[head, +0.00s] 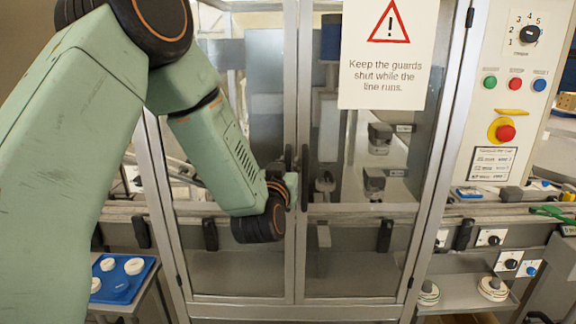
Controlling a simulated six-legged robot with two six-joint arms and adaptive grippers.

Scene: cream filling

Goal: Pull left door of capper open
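The capper is a glass-fronted cabinet with a left door (225,292) and a right door (350,300) in grey metal frames. Both doors look shut, their frames meeting at the middle. Two dark upright handles stand side by side there, the left door handle (288,158) and the right door handle (304,165). My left arm comes in from the left across the left door. My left gripper (292,187) is at the lower part of the left handle. Its fingers are mostly hidden, so I cannot tell whether they are closed on the handle. My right gripper is out of view.
A warning sign (388,75) hangs on the right door. A control panel (510,95) with buttons and a dial stands at right. A blue tray (140,290) with white round pieces is at lower left. A conveyor rail (450,212) runs past the cabinet.

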